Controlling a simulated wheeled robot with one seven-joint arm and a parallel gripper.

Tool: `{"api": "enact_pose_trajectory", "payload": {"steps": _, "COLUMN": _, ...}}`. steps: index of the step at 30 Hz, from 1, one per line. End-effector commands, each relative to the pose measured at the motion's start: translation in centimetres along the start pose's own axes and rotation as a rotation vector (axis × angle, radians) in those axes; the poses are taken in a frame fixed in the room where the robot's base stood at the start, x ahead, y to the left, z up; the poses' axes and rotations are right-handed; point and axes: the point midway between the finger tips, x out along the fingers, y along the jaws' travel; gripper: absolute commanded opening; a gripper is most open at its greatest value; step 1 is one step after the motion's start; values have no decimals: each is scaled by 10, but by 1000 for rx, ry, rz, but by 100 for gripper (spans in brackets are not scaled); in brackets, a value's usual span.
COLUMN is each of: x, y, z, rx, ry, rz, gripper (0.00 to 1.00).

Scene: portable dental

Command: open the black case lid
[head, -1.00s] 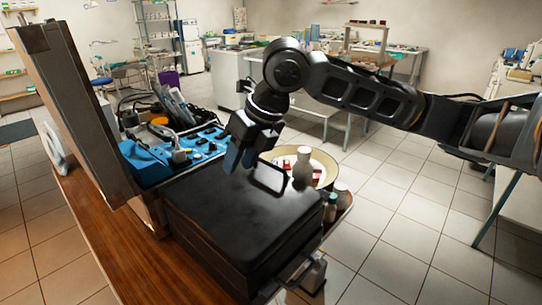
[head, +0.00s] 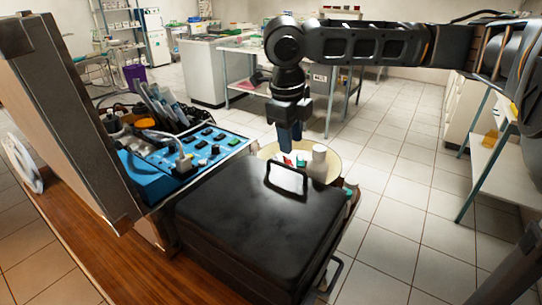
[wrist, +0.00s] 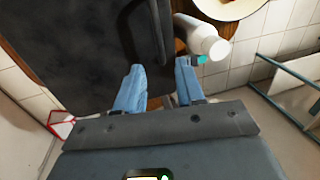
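The black case (head: 250,230) lies shut on the wooden surface, its lid down flat. A dark loop handle (head: 288,180) stands at its far edge. My gripper (head: 290,150) points down just above and beyond the handle in the head view. In the wrist view the two blue fingers of my gripper (wrist: 161,88) are apart with nothing between them. There the black case (wrist: 70,50) fills the upper left, and the handle (wrist: 159,35) runs toward the gap between the fingertips. I cannot tell whether either finger touches the handle.
A white bottle (head: 319,160) stands close to the handle, by a round cream tray (head: 268,151); the bottle also shows in the wrist view (wrist: 203,42). A blue control panel (head: 205,150) is behind the case. A tall brown-edged panel (head: 65,115) rises at left. Open tiled floor lies right.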

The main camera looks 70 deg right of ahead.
Motion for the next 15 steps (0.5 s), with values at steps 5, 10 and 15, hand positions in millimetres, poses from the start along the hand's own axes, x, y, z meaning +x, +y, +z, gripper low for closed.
{"api": "enact_pose_trajectory", "payload": {"steps": 5, "x": 9, "y": -2, "z": -2, "rx": 0, "ry": 7, "rz": -2, "gripper": 38}}
{"api": "enact_pose_trajectory", "payload": {"steps": 10, "x": 34, "y": -1, "z": -2, "rx": 1, "ry": 7, "rz": 0, "gripper": 38}}
{"api": "enact_pose_trajectory", "payload": {"steps": 15, "x": 59, "y": -1, "z": -2, "rx": 0, "ry": 7, "rz": 0, "gripper": 38}}
